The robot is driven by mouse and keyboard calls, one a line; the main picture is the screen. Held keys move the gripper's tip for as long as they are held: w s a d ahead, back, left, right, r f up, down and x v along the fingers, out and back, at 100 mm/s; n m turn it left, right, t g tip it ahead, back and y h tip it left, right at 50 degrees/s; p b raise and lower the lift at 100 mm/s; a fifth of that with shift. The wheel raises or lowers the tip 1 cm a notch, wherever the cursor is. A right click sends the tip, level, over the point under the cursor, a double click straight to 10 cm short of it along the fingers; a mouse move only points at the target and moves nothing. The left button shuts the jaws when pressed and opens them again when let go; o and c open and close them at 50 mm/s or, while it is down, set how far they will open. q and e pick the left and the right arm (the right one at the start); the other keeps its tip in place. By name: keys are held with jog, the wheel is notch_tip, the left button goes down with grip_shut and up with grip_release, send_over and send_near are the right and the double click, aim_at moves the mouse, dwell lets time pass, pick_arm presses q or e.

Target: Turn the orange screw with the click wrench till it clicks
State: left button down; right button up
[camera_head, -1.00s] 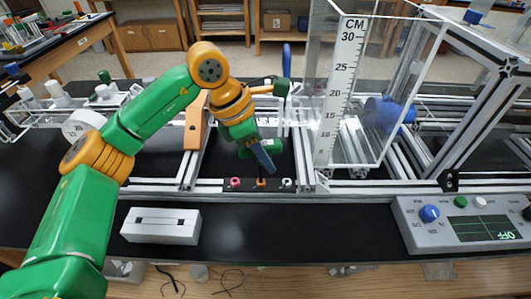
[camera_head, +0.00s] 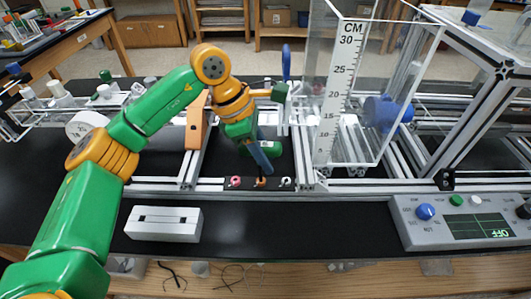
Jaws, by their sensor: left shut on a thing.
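Three small screws stand in a row on the dark strip at the front of the frame: a red one (camera_head: 235,182), the orange screw (camera_head: 261,182) in the middle and a pale one (camera_head: 286,182). My left gripper (camera_head: 251,139) is over the strip, its fingers mostly hidden by its own wrist. It is shut on a blue-grey bar, which I take to be the click wrench (camera_head: 264,158). The bar points down, slightly tilted, with its lower end at or just behind the orange screw; I cannot tell whether they touch. My right gripper is not in view.
A clear tank with a centimetre scale (camera_head: 327,120) stands right of the screws. A grey slotted block (camera_head: 163,224) lies front left, and a control box (camera_head: 455,222) front right. A green cylinder (camera_head: 268,149) lies behind the bar. The front bench between block and box is clear.

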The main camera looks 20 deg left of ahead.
pick_arm(q)
jog(key=shift+m+g+p, duration=0.3)
jog(key=shift+m+p, duration=0.15)
jog(key=shift+m, duration=0.25)
jog(key=shift+s, duration=0.1)
jog(key=shift+m+p, duration=0.3)
jog(key=shift+m, duration=0.1)
jog(key=shift+f+b, duration=0.2)
jog(key=shift+b, duration=0.15)
jog(key=shift+r+n+b, duration=0.15)
jog(key=shift+n+b, duration=0.15)
jog(key=shift+n, duration=0.7)
jog(key=shift+r+p, duration=1.25)
jog(key=shift+r, duration=0.3)
